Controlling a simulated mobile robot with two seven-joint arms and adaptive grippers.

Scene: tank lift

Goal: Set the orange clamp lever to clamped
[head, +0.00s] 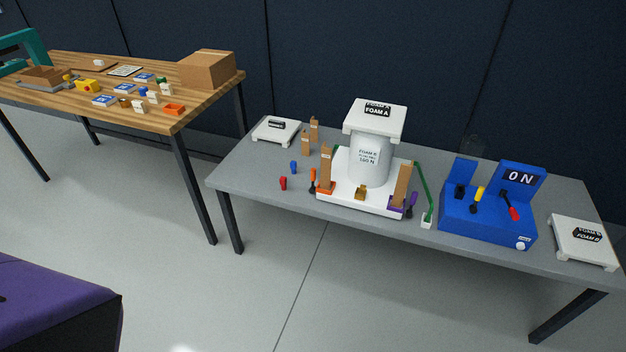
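The orange clamp lever (313,178) stands roughly upright at the left front of the white fixture base (350,202). An orange clamp block (326,187) sits beside it at the foot of a brown post (325,166). I cannot tell from this distance whether the clamp is engaged. A light grey cylinder labelled FOAM (370,160) stands on the fixture, with a white plate marked FOAM A (375,118) on top. A dark purple lever (411,204) is at the right front of the fixture. Neither of my grippers is in view.
The fixture is on a grey table (250,178). Small red (283,183) and blue (293,167) pieces lie left of the lever. A green bar (424,185) and a blue box reading 0 N (490,215) are to the right. A wooden table (180,112) with several items stands at left.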

